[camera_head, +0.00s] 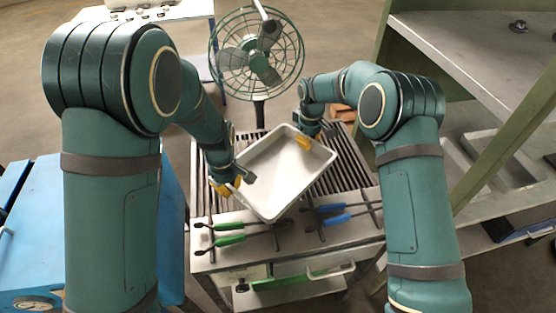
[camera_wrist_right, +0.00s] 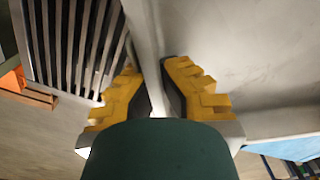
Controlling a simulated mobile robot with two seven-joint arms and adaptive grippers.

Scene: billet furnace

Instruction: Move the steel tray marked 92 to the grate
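A light grey steel tray (camera_head: 283,176) is over the slatted grate (camera_head: 346,158), turned at an angle to the slats. I cannot read a number on it. My left gripper (camera_head: 236,183) is at the tray's left corner, its yellow fingers at the wall and seemingly shut on it. My right gripper (camera_head: 303,136) is at the far right wall. In the right wrist view, the yellow fingers of the right gripper (camera_wrist_right: 157,88) are on either side of the tray wall (camera_wrist_right: 143,30), shut on it. I cannot tell whether the tray touches the slats.
Green-handled tongs (camera_head: 232,240) and blue-handled tongs (camera_head: 335,219) lie on the front ledge. A green caged fan (camera_head: 257,53) stands behind the grate. A metal shelf unit (camera_head: 480,60) is on the right, a blue box (camera_head: 40,255) on the left.

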